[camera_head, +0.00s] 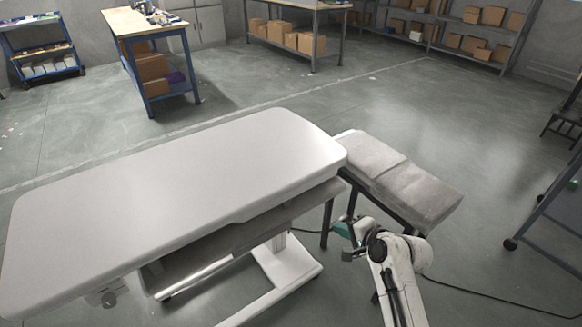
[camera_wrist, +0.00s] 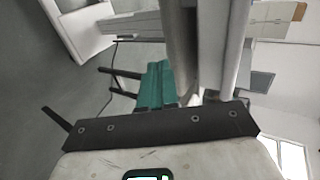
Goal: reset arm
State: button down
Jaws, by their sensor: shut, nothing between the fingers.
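My gripper (camera_head: 346,235) is at the end of my white arm, low at the right of the head view. It is shut and empty, beside the dark leg of a grey padded bench (camera_head: 425,190) and below its top. A teal part shows at the arm's end there and in the middle of the wrist view; the fingertips are too small to make out clearly. A large white lift table (camera_head: 170,185) stands left of the gripper, its top above the gripper's height.
The table's white foot (camera_head: 285,265) and a dark cable (camera_head: 490,293) lie on the floor near my arm. A blue-framed workbench (camera_head: 150,30) and shelves with cardboard boxes (camera_head: 475,43) stand far back. A dark wheeled frame (camera_head: 545,205) is at right. Open floor lies beyond the table.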

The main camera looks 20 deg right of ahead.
jog(key=s+a+f+n+g+p, duration=0.1)
jog(key=s+a+n+g, duration=0.15)
jog(key=s, duration=0.35)
jog(key=s+a+f+n+g+h, duration=0.1)
jog(key=s+f+n+g, duration=0.15)
jog(key=s, duration=0.45)
jog(key=s+a+f+n+g+p, duration=0.1)
jog(key=s+n, duration=0.3)
jog(key=s, duration=0.2)
jog(key=s+r+n+g+h, duration=0.2)
jog(key=s+n+g, duration=0.2)
jog(key=s, duration=1.2)
jog(key=shift+s+d+r+n+g+p, duration=0.3)
jog(key=shift+d+r+n, duration=0.15)
jog(key=shift+n, duration=0.35)
